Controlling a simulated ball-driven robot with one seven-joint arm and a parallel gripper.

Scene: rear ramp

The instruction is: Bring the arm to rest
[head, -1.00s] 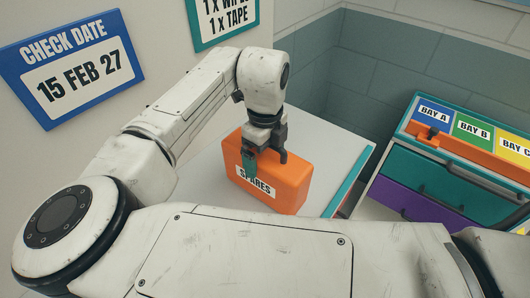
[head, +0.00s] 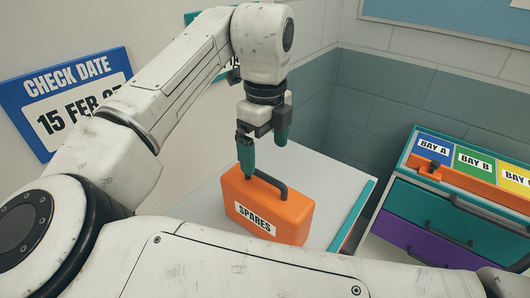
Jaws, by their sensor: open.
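My gripper (head: 264,158) points down, open and empty, with its two green-tipped fingers spread apart. It hangs just above the orange case (head: 287,222) labelled SPARES. The left fingertip overlaps the top edge of the case in the picture; I cannot tell whether it touches. The right fingertip is above the dark handle (head: 270,185). The case stands upright on the pale tabletop (head: 203,205). My arm reaches in from the left, bent over above the case.
A drawer unit (head: 420,200) with teal and purple drawers and bay labels stands to the right. An orange bar (head: 470,180) lies across its top. A blue CHECK DATE sign (head: 60,85) hangs on the left wall, partly behind my arm. Tiled walls (head: 400,105) close off the back.

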